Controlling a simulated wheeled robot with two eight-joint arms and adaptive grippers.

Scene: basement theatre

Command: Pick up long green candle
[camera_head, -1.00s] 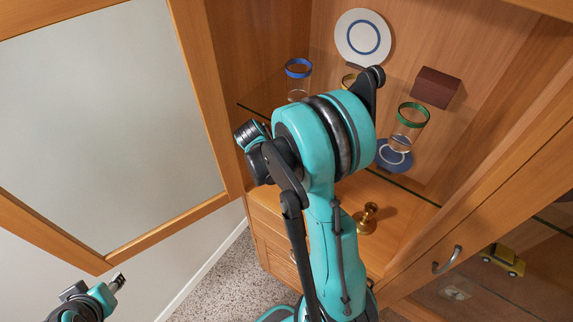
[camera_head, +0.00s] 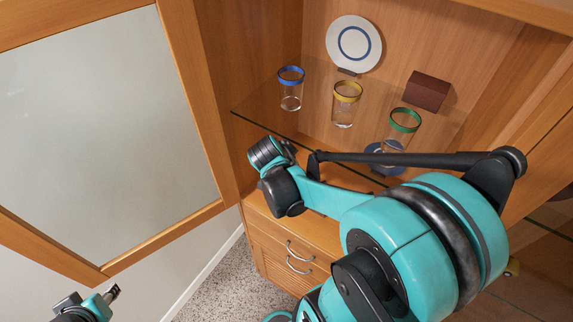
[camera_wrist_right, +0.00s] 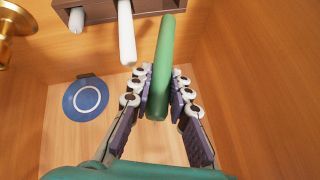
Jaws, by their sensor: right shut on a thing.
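In the right wrist view, the long green candle (camera_wrist_right: 162,70) stands between the two fingers of my right gripper (camera_wrist_right: 160,92). The fingers are shut on its lower part, and its upper end reaches past them toward the dark box. In the head view my right arm crosses the front of the cabinet, and the right gripper and the candle are hidden. My left gripper (camera_head: 113,292) is at the lower left of the head view, low beside the open cabinet door, with nothing seen in it; its jaw opening is too small to judge.
Two white candles (camera_wrist_right: 126,32) (camera_wrist_right: 76,20) are at a dark box (camera_wrist_right: 150,8). A brass stand (camera_wrist_right: 10,28) and blue disc (camera_wrist_right: 85,98) are nearby. Glasses with blue (camera_head: 291,90), yellow (camera_head: 346,105) and green (camera_head: 403,128) rims stand on the glass shelf. The glazed door (camera_head: 180,90) hangs open.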

